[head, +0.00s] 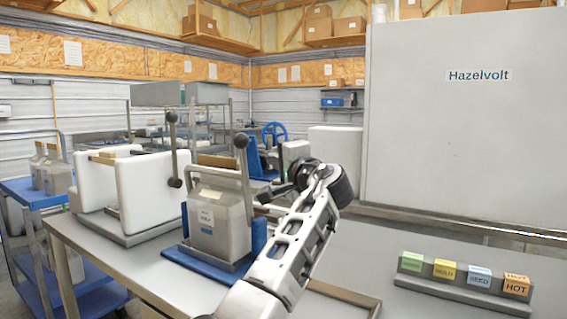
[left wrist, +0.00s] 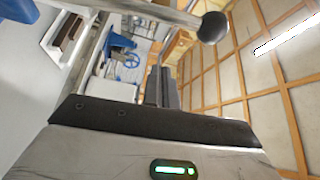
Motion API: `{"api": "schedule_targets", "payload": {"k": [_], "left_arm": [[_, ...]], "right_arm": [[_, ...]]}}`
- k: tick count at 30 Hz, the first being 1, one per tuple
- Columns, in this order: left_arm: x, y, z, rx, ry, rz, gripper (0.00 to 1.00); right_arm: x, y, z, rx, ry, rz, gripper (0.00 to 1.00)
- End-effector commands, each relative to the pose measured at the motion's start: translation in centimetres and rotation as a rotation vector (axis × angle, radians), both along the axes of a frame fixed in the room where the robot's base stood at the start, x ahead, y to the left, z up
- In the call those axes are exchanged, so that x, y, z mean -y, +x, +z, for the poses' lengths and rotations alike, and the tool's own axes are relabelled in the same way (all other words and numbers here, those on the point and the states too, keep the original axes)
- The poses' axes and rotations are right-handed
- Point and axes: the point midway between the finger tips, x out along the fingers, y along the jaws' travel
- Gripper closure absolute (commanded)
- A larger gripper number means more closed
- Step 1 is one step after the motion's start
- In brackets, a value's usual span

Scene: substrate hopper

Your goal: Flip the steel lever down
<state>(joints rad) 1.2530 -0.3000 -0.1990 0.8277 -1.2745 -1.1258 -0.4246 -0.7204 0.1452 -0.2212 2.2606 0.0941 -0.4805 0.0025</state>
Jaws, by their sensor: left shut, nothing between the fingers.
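A steel lever (head: 245,170) with a dark ball knob stands nearly upright at the right side of the grey hopper (head: 222,215), which sits in a blue base on the table. My left gripper (head: 266,196) is just right of the lever, pointing left, its fingers low and partly hidden by dark wrist parts. I cannot tell whether it touches the lever. My right gripper is not in view.
A white two-panel unit (head: 150,190) with another ball-ended rod (head: 173,150) stands left of the hopper. A grey rack of coloured labelled blocks (head: 463,286) lies at the right front. A blue cart (head: 35,190) stands at far left. Bare table lies between arm and rack.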

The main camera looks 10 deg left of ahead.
Motion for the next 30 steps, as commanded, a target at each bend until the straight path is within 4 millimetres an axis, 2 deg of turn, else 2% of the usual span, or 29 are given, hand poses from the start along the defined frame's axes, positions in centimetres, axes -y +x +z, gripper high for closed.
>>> {"api": "schedule_targets", "payload": {"k": [3,11,30], "left_arm": [[-1.2,1.3,0.3,-0.001,0.001,0.001,1.00],[-2.6,3.0,0.4,-0.001,0.001,0.000,1.00],[-4.4,-0.3,-0.3,0.001,-0.001,-0.001,1.00]], "right_arm": [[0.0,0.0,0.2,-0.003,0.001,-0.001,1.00],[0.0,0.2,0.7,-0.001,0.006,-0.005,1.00],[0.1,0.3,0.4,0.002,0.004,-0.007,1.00]]}}
